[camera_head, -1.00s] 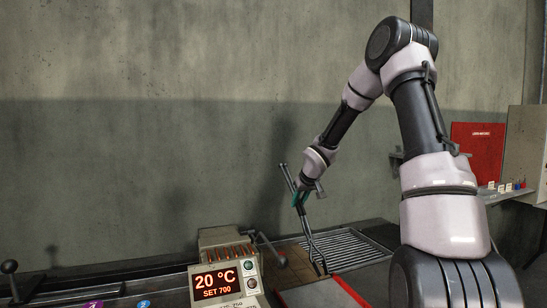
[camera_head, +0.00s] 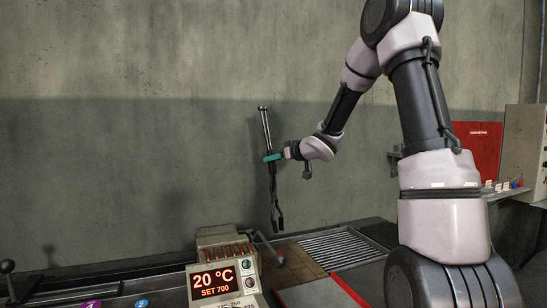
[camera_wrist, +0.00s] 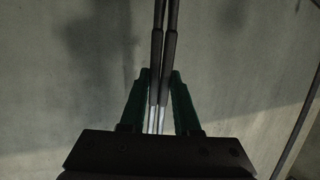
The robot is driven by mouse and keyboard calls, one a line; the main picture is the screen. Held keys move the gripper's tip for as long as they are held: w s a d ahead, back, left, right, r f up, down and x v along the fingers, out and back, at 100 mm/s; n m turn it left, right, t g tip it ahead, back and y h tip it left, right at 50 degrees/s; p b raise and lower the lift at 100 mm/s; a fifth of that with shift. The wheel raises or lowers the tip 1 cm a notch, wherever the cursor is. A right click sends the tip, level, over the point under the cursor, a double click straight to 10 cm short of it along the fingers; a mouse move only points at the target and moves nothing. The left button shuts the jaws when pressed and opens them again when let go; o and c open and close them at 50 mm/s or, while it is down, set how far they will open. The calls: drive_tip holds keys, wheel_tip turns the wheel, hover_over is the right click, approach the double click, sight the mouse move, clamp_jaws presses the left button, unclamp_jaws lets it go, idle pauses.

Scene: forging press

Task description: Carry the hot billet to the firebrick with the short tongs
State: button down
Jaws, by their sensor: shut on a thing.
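My gripper (camera_head: 272,157), with teal fingers, is shut on the dark tongs (camera_head: 268,130) near the middle of their length. The tongs hang nearly upright in front of the wall, jaws down, above the bench. No glowing piece shows in the jaws, and the hot billet cannot be made out. A brown tiled patch (camera_head: 301,265) lies on the bench below and right of the jaws; I cannot tell if it is the firebrick. In the wrist view, the two tong handles (camera_wrist: 157,45) run between the green fingers of my gripper (camera_wrist: 160,76).
A heater box (camera_head: 222,280) reading 20 °C, set 700, stands left of and below the tongs. A lever (camera_head: 268,248) juts out beside it. A slatted metal grate (camera_head: 338,246) lies right of the tiles. A red-edged panel (camera_head: 322,293) is at the front.

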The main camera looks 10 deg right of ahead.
sight(273, 172)
drive_tip(key=shift+f, duration=2.5)
drive_tip(key=c, duration=1)
unclamp_jaws()
drive_tip(key=shift+o, duration=0.4)
drive_tip(key=shift+o, duration=0.4)
